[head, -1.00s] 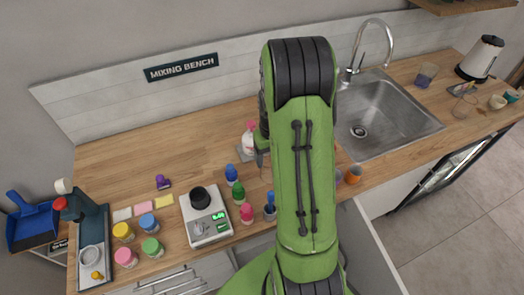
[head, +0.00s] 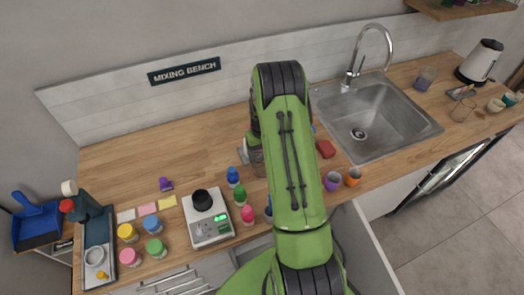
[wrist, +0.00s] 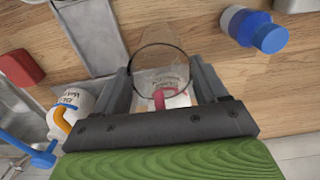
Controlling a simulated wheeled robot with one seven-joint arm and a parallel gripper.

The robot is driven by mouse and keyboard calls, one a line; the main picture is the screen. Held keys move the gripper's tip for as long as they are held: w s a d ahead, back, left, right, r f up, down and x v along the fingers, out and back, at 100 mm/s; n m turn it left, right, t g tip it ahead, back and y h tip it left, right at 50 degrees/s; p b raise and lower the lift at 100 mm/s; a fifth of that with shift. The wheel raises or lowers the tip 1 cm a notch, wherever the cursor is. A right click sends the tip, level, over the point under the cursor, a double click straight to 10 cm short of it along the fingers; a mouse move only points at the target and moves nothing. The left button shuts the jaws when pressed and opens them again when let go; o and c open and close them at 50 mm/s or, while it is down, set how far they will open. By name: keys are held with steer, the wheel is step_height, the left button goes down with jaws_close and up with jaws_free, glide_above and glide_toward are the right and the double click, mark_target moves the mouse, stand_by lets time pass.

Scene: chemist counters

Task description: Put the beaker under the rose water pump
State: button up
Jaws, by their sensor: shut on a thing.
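My gripper (wrist: 163,86) is shut on a clear glass beaker (wrist: 161,58), with one grey finger on each side of it in the wrist view. In the head view the beaker (head: 258,163) shows only in part beside my arm, over the wooden counter. The rose water bottle (wrist: 167,82), white with pink lettering and a pink pump part, shows through and behind the glass. I cannot tell whether beaker and bottle touch, or whether the beaker rests on the counter. In the head view my arm hides the bottle.
A blue-capped bottle (wrist: 250,29) is at the upper right. A red block (head: 326,149) lies near the sink (head: 385,115). A scale (head: 210,229) and several coloured bottles stand left of my arm.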

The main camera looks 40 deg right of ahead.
steer(key=shift+s+f, duration=0.1)
steer(key=shift+f, duration=0.15)
steer(key=o, duration=1.5)
steer(key=shift+r, duration=0.15)
